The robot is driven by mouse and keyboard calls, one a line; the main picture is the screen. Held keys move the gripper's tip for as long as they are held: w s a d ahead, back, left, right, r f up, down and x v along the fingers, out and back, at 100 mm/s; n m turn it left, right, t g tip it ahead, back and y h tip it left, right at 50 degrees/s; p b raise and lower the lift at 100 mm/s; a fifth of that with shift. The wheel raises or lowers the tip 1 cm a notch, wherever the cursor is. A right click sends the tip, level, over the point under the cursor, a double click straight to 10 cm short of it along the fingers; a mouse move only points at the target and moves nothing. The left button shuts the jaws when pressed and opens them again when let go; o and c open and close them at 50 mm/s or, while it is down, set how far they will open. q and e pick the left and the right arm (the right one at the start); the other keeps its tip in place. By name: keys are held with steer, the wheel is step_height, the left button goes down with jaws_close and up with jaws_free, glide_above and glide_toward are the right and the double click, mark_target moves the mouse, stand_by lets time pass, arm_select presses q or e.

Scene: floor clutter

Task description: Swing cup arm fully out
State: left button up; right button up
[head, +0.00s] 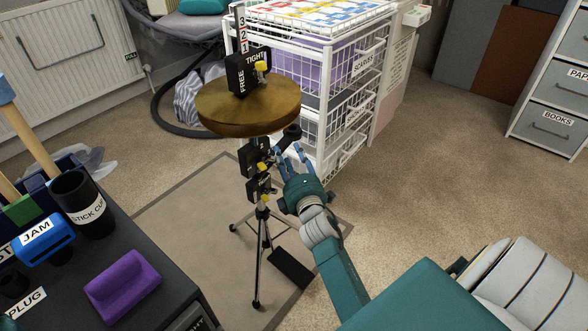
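A black tripod stand (264,226) stands on the floor mat, with a round wooden disc (249,107) around its upright post. Black clamp blocks with yellow knobs sit on the post above and below the disc. The top block (248,72) is marked FREE and TIGHT. A short dark arm with a round, cup-like end (291,132) sticks out to the right just under the disc. I take it for the cup arm; the disc partly hides it. My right gripper (288,150) is just below that end, its blue fingers apart. I cannot tell whether they touch it. My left gripper is out of view.
A white wire drawer rack (326,75) stands close behind the stand. A dark cabinet top (160,280) at left holds a black stick cup (82,203), a blue JAM piece (44,238) and a purple block (122,287). Carpet is clear at right.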

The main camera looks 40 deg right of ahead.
steer(key=v, duration=0.7)
steer(key=shift+s, duration=0.25)
steer(key=shift+a, duration=0.1)
